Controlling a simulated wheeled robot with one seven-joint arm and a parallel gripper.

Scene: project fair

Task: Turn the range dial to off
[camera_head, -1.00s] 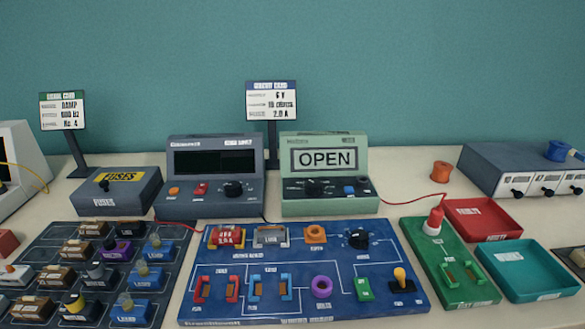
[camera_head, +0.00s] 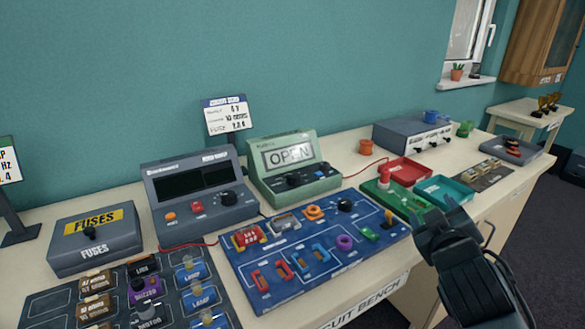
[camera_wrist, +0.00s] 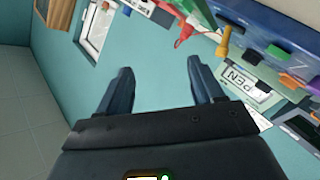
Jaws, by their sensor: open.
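The green meter (camera_head: 300,158) stands on the bench with OPEN on its display. Its black dial (camera_head: 293,180) is on the front panel, left of a blue button; its pointer is too small to read, and I see no range label. The meter's OPEN display also shows tilted at the right of the wrist view (camera_wrist: 238,82). My gripper (camera_head: 438,216) is open and empty, in front of the bench at the right, well away from the meter. In the wrist view its two fingers (camera_wrist: 160,75) are spread with nothing between them.
A blue circuit board (camera_head: 318,243) lies in front of the meter. A grey power unit (camera_head: 192,190) with its own black dial stands to its left. A red lead runs by the meter. A green board (camera_head: 400,204), red tray (camera_head: 405,170) and teal tray (camera_head: 443,188) lie right.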

